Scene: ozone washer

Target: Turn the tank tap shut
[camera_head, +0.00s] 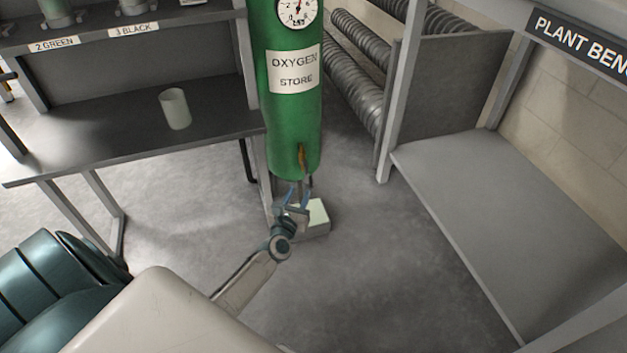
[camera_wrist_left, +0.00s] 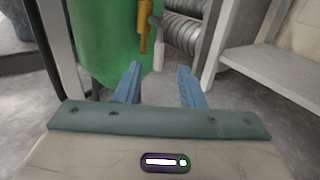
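The green oxygen store tank (camera_head: 290,120) stands upright in the middle of the head view, with a round gauge near its top. The tank tap's brass-coloured handle (camera_head: 302,157) hangs vertically low on its front. In the left wrist view the tap handle (camera_wrist_left: 145,28) is beyond the fingertips, with a pale spout to its right. My left gripper (camera_head: 296,192) is just below the tap in the head view. In the left wrist view its blue fingers (camera_wrist_left: 158,85) are spread apart with nothing between them, short of the handle. My right gripper is not in view.
A pale box (camera_head: 318,217) sits on the floor below the tank. A dark table (camera_head: 120,145) with a pale cup (camera_head: 174,108) is at left. A grey plant bench (camera_head: 500,200) is at right, with ribbed hoses (camera_head: 360,85) behind. The floor in front is clear.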

